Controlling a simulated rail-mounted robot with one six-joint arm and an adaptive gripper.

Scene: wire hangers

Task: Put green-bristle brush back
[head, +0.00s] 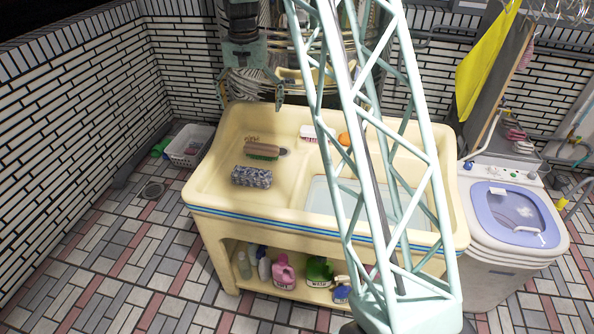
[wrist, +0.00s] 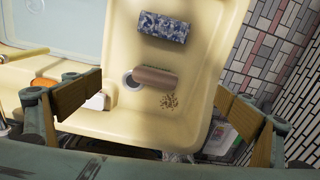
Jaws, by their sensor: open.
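The green-bristle brush (head: 264,150) lies in the shallow left part of the cream sink, brown back up, with a strip of green bristles at its lower edge. In the wrist view only its brown back (wrist: 155,77) shows clearly, beside a round drain. My gripper (head: 250,103) is open and empty above the back rim of the sink, behind the brush. In the wrist view its two fingers stand wide apart, with the brush beyond the gap between them (wrist: 158,95).
A blue-and-white patterned block (head: 251,177) lies in front of the brush. A white-and-red brush (head: 313,133) and an orange item (head: 345,138) sit on the sink's back right. The basin (head: 330,195) is at right. A washing machine (head: 515,215) stands further right.

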